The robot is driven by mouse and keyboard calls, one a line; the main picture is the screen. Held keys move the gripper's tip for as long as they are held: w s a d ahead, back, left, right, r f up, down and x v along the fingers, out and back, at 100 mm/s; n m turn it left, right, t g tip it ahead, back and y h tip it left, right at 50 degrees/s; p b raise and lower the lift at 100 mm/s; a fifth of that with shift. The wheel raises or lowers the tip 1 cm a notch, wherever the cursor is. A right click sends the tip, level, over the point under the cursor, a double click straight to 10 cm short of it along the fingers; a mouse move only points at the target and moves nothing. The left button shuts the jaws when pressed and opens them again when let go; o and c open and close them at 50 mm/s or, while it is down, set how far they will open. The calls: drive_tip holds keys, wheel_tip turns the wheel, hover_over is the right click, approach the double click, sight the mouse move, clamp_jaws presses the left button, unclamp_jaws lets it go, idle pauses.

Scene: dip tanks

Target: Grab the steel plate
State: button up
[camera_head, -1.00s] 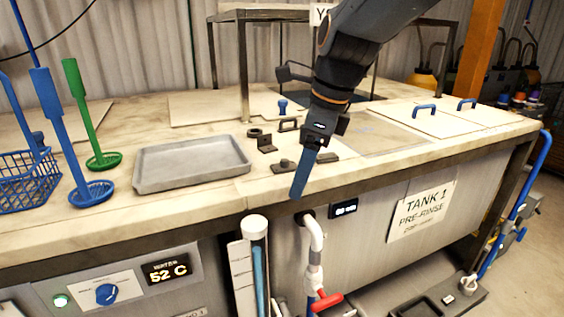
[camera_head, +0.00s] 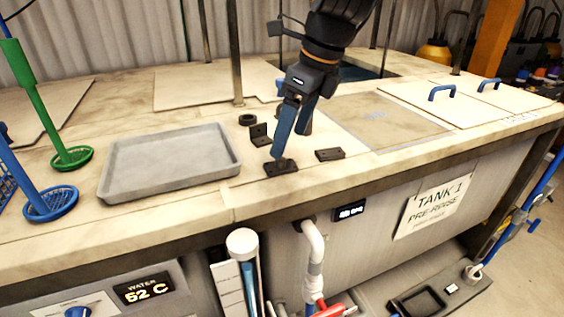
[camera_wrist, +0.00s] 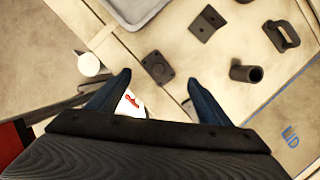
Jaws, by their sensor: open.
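Two dark metal plates lie on the worktop. I cannot tell for certain which is the steel plate. My gripper (camera_head: 290,145) points down with its blue fingers apart and empty, just above and behind the bossed plate. In the wrist view that plate lies ahead, between the lines of the fingertips (camera_wrist: 158,80).
The grey tray (camera_head: 115,190) is at left. The worktop's front edge is near.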

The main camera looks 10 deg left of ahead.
sight(285, 159)
drive_tip(key=p+x, duration=0.1)
drive_tip(key=x, duration=0.5)
drive_tip(key=shift+w, duration=0.1)
drive_tip(key=shift+r, duration=0.1)
drive_tip(key=shift+c, duration=0.2)
drive_tip(key=shift+d, duration=0.1)
clamp_jaws()
